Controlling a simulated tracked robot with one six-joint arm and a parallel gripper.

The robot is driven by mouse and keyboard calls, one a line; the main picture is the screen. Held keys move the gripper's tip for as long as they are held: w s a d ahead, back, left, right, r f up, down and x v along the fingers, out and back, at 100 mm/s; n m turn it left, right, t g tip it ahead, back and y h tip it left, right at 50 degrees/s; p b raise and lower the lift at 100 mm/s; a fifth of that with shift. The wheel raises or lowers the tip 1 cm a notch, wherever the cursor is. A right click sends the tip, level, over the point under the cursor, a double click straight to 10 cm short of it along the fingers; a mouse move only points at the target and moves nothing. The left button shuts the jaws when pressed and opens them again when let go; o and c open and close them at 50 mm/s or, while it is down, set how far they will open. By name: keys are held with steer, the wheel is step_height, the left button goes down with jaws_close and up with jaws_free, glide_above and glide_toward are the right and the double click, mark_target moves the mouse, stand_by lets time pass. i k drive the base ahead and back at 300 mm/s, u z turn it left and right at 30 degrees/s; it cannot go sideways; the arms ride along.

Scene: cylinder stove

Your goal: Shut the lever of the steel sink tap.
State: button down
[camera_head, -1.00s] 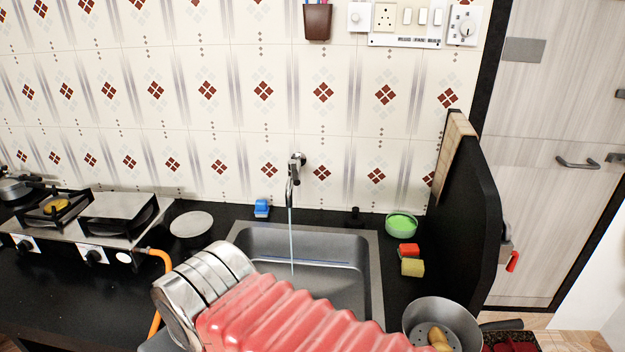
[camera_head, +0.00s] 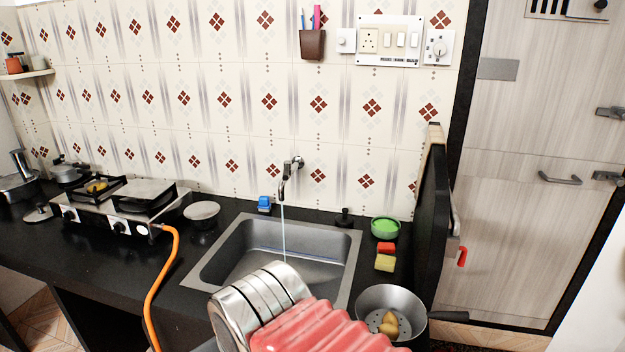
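The steel sink tap (camera_head: 284,184) sticks out from the tiled wall above the sink, with its lever (camera_head: 298,162) at the top near the wall. A thin stream of water (camera_head: 284,230) runs from its spout into the steel sink (camera_head: 232,240). My arm, with a red ribbed sleeve and silver rings, covers the front part of the sink at the bottom of the picture. My gripper does not show. The tap itself is unobstructed.
A blue item (camera_head: 264,203) and a black stopper-like item (camera_head: 344,217) stand behind the sink. A green bowl (camera_head: 385,228), sponges (camera_head: 385,262) and a steel pan (camera_head: 391,306) stand right of it. The gas stove (camera_head: 110,208) with its orange hose (camera_head: 160,284) is at left.

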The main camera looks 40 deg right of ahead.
mark_target(287, 164)
steer(key=k, duration=0.65)
steer(key=z, duration=0.2)
steer(key=i, duration=1.65)
